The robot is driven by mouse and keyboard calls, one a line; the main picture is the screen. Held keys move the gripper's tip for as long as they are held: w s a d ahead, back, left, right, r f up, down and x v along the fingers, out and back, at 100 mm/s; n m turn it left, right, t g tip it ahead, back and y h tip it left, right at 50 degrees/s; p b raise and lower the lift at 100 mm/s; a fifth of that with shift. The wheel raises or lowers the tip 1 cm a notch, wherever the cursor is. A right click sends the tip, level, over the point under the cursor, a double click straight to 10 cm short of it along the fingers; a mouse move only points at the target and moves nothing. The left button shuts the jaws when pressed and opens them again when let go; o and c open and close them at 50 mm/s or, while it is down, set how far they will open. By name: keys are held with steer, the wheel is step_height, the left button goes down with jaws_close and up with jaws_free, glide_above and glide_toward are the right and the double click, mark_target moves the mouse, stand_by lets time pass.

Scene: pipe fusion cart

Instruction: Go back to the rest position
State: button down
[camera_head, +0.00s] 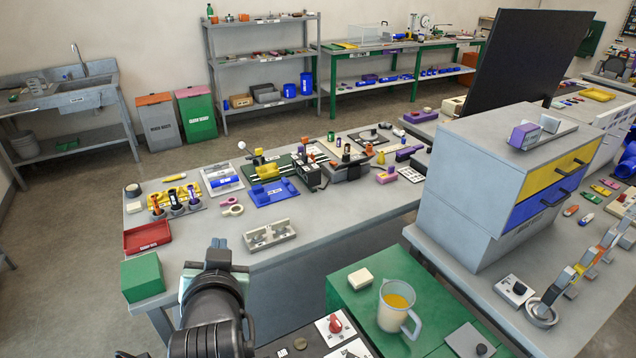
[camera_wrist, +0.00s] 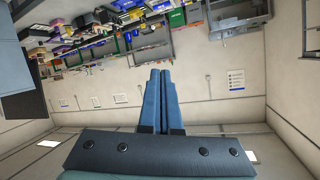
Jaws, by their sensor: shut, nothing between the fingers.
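My gripper (camera_wrist: 161,72) shows in the wrist view with its two blue fingers side by side and closed. Nothing shows between them, and they touch no object. The wrist view looks across the room at a pale wall, with the picture turned over. In the head view my dark arm rises at the bottom, left of the middle, in front of the grey workbench (camera_head: 330,222). The fingers cannot be made out there.
A green block (camera_head: 142,277) and a red tray (camera_head: 147,237) lie near the arm on the bench's left end. A jug (camera_head: 397,306) with yellow liquid stands on a green surface to the right. A grey drawer cabinet (camera_head: 465,190) stands further right. Open floor lies left.

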steer(key=d+r+t+b, duration=0.1)
steer(key=d+r+t, duration=0.4)
steer(key=r, duration=0.8)
steer(key=s+d+r+t+h+b, duration=0.1)
steer(key=s+d+r+t, duration=0.3)
steer(key=r, duration=0.7)
steer(key=s+d+r+t+h+b, duration=0.2)
steer(key=s+d+r+t, duration=0.3)
steer(key=s+d+r, duration=0.3)
step_height(320, 180, up, 4)
steer(key=s+h, duration=0.1)
steer(key=s, duration=0.2)
steer(key=shift+d, duration=0.15)
